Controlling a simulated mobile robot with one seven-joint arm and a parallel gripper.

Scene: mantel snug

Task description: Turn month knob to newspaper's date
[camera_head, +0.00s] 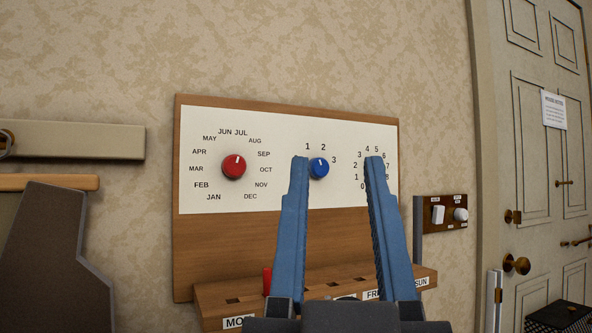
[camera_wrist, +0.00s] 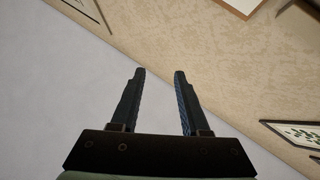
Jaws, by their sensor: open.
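The red month knob (camera_head: 233,170) sits on the left of a white dial panel (camera_head: 255,200), ringed by month names from JAN to DEC. Its white mark points up and slightly right, near JUL. My gripper (camera_head: 337,160) is open and empty, to the right of the red knob in the picture. Its blue fingers point up, and the left fingertip overlaps the panel between the red knob and a blue knob (camera_head: 320,169). In the wrist view, my gripper (camera_wrist: 160,72) shows nothing between its fingers. No newspaper can be made out.
The blue knob shows between my fingers, with numbers around it; another number ring lies behind the right finger. Below is a wooden ledge (camera_head: 215,294) with slots and day labels. A switch plate (camera_head: 447,214) and white door (camera_head: 535,130) are at right; a shelf (camera_head: 75,140) at left.

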